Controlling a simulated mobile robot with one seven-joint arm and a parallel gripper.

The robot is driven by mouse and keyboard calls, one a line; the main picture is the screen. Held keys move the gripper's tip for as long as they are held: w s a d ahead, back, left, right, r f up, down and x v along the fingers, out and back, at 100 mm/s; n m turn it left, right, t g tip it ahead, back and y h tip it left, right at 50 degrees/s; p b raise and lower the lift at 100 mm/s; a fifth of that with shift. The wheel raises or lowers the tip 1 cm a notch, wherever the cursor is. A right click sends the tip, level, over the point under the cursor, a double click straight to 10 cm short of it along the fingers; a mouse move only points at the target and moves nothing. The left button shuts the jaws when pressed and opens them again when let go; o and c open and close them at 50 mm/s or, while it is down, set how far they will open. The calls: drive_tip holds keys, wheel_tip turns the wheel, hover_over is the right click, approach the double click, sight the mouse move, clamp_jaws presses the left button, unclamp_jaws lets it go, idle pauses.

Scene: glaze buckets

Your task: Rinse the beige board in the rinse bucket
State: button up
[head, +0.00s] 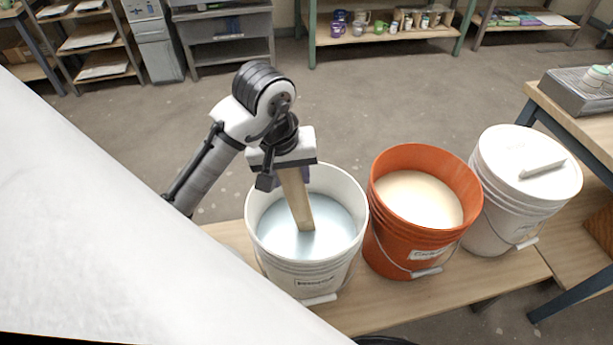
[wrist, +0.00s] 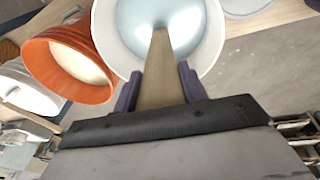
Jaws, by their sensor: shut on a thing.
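The beige board (head: 297,202) is a long flat strip held pointing down into a white bucket of pale blue liquid. My gripper (head: 291,176) is shut on the board's upper end, above the bucket's opening. The board's lower end meets the liquid; how deep it goes is hidden. The rinse bucket (head: 310,270) is white with a label on its front and stands on a wooden bench. In the wrist view, the board (wrist: 160,75) runs from between the purple fingers of my gripper (wrist: 158,90) to the liquid in the white bucket (wrist: 106,35).
An orange bucket (head: 390,248) of cream liquid stands close to the right of the rinse bucket. A white lidded bucket (head: 488,220) stands beyond it. The wooden bench (head: 375,314) carries them. A table (head: 570,125) is at the right, and shelves (head: 385,38) stand at the back.

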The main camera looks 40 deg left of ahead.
drive_tip(key=s+r+p, duration=0.2)
drive_tip(key=r+p, duration=0.3)
drive_tip(key=r, duration=0.6)
drive_tip(key=s+r+p, duration=0.3)
drive_tip(key=r+p, duration=0.2)
drive_tip(key=r, duration=0.7)
drive_tip(key=shift+p, duration=0.3)
drive_tip(key=shift+r, duration=0.1)
idle(0.7)
drive_tip(key=shift+r, duration=2.5)
